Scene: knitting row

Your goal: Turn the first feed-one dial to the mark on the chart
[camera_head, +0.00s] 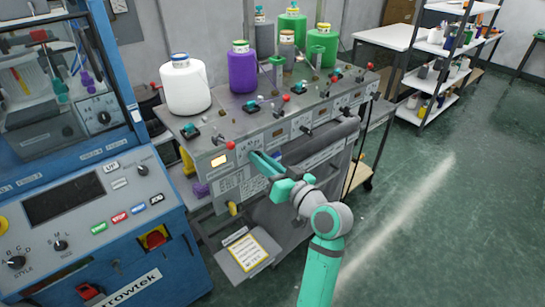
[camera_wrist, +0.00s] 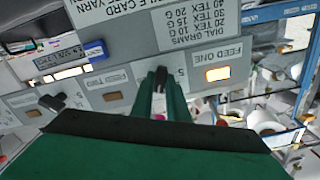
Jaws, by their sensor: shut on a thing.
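My gripper (camera_head: 262,163) has its green fingers together at the front panel of the yarn feed unit. In the wrist view the fingertips (camera_wrist: 161,85) are shut on a small black dial (camera_wrist: 161,74), with only its end showing between them. The dial's pointer and the marks behind the fingers are hidden. The FEED ONE label (camera_wrist: 222,56) is right of the dial, above a lit orange window (camera_wrist: 218,73). A printed chart (camera_wrist: 200,25) listing dial grams against tex values sits above. In the head view the lit window (camera_head: 219,161) is left of my gripper, and the dial is hidden.
Another black dial (camera_wrist: 54,102) is further left in the wrist view. A white yarn cone (camera_head: 186,88) and a purple cone (camera_head: 242,70) stand on the unit. A yellow-edged card (camera_head: 248,252) lies low in front. A blue knitting machine (camera_head: 95,235) stands left; floor is free right.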

